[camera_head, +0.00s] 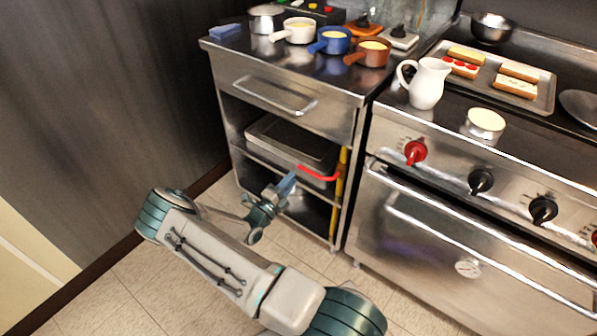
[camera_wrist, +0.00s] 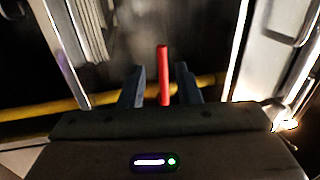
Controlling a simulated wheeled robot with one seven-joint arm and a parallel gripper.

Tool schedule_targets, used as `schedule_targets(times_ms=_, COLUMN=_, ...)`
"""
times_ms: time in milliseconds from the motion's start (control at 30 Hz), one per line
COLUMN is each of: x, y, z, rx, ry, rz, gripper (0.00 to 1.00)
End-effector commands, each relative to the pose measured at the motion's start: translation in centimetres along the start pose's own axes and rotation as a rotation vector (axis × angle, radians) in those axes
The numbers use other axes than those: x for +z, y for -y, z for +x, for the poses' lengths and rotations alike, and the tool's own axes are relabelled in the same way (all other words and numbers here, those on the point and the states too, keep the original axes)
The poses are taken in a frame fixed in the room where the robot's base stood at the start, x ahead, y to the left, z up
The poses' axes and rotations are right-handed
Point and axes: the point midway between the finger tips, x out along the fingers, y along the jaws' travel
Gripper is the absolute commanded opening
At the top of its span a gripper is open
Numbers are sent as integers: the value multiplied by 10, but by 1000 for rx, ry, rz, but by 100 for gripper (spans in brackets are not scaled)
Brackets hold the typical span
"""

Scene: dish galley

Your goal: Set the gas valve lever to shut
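The lever sticks out to the left, across the pipe. My gripper (camera_head: 290,184) is at the lever's free end, in front of the cabinet's open shelves. In the wrist view the red lever (camera_wrist: 163,75) lies between the two dark fingers of my gripper (camera_wrist: 161,88), with a gap on each side. The gripper is open. The yellow pipe (camera_wrist: 50,108) crosses behind the fingers there. The valve body is not clear.
The cabinet (camera_head: 285,152) has a drawer with a bar handle (camera_head: 275,97) above the shelves, and a metal tray (camera_head: 290,143) on a shelf. The oven (camera_head: 450,225), with knobs and a long door handle, stands right of the pipe. The tiled floor in front is clear.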

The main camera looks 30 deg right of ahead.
Motion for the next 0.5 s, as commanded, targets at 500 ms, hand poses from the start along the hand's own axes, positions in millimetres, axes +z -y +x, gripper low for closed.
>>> schedule_targets(times_ms=500, x=-2, y=0, z=-70, rx=0, ry=-3, rz=-2, gripper=30)
